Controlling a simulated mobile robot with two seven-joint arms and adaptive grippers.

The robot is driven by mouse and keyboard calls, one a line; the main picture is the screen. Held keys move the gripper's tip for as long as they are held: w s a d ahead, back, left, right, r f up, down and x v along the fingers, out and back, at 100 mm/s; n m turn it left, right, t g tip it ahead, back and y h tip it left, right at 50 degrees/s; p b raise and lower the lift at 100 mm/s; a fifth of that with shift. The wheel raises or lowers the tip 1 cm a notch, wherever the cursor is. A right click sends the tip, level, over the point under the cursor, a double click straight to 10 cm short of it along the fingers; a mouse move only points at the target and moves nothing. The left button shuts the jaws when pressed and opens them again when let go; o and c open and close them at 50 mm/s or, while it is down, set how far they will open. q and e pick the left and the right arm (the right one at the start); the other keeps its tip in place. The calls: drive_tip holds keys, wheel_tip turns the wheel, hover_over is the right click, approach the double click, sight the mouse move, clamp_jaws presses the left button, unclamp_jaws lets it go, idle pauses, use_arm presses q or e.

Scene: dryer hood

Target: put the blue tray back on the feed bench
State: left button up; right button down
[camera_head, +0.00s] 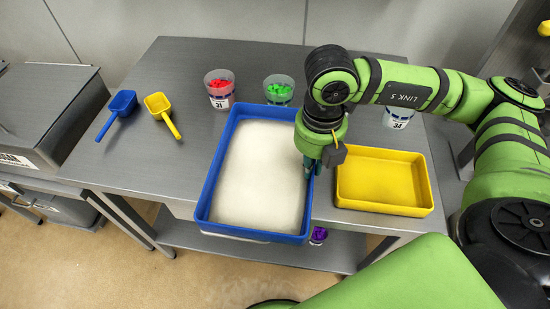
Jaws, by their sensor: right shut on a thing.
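The blue tray (208,190), filled with a white layer, is in the middle of the grey steel bench (180,80). Its near end reaches out over the bench's front edge. I cannot tell whether its base rests on the bench top or is slightly raised. My right gripper (310,170) points down at the tray's right wall and is shut on that rim. Its fingertips are partly hidden by the wrist. My left gripper is not in view.
A yellow tray (385,182) stands close on the right. Cups of red pieces (219,88) and green pieces (278,90) stand behind, another cup (398,117) behind my arm. Blue (121,104) and yellow (160,107) scoops lie left. The bench's left front is clear.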

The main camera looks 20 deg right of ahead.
sight(289, 145)
drive_tip(key=w+f, duration=0.1)
drive_tip(key=w, duration=0.2)
drive_tip(key=w+f+p, duration=0.1)
drive_tip(key=w+f, duration=0.1)
drive_tip(key=w, duration=0.1)
drive_tip(key=w+f+p, duration=0.1)
drive_tip(key=w+f, duration=0.1)
drive_tip(key=w, duration=0.1)
drive_tip(key=shift+a, duration=0.15)
wheel_tip(289, 145, down, 4)
drive_tip(key=shift+r+p, duration=0.15)
drive_tip(key=shift+p, duration=0.8)
drive_tip(key=shift+f, duration=0.25)
drive_tip(key=shift+f+b, duration=0.25)
drive_tip(key=shift+b, duration=0.05)
drive_tip(key=c, duration=1.3)
unclamp_jaws()
drive_tip(key=shift+c, duration=0.2)
drive_tip(key=shift+r, duration=0.1)
